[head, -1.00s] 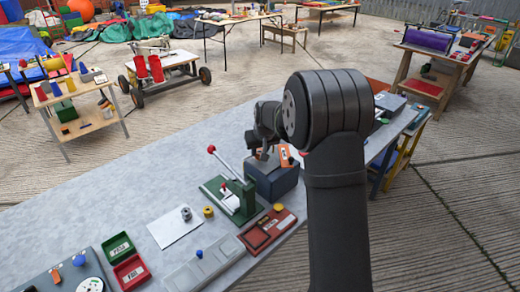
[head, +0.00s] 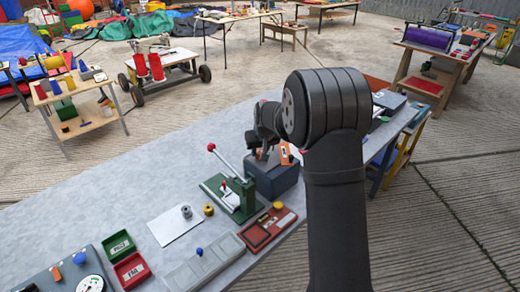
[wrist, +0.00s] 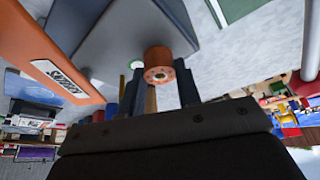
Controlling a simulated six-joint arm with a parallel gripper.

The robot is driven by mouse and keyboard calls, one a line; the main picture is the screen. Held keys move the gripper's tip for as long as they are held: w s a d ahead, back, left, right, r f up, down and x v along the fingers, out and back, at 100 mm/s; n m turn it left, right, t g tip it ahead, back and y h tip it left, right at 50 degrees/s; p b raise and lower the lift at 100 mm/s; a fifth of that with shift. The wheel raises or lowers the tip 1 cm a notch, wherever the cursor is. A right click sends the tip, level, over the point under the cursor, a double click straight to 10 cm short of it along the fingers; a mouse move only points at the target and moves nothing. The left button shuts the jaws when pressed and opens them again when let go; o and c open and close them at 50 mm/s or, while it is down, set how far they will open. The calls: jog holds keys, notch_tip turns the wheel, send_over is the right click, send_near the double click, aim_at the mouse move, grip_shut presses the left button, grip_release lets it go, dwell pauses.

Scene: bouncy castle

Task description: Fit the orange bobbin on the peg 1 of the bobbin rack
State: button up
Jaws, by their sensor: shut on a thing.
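The orange bobbin (wrist: 158,64) is a short copper-orange cylinder with a pale centre on its end face. My gripper (wrist: 160,78) is shut on it, one dark finger on each side, in the wrist view.
A green lever press (head: 230,195) with a red knob stands left of the box. Green (head: 119,246) and red (head: 131,270) bins stand left.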

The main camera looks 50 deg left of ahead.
jog(key=shift+f, duration=0.3)
dwell(0.4)
jog(key=o, duration=1.5)
jog(key=shift+r, duration=4.4)
jog(key=shift+f, duration=3.4)
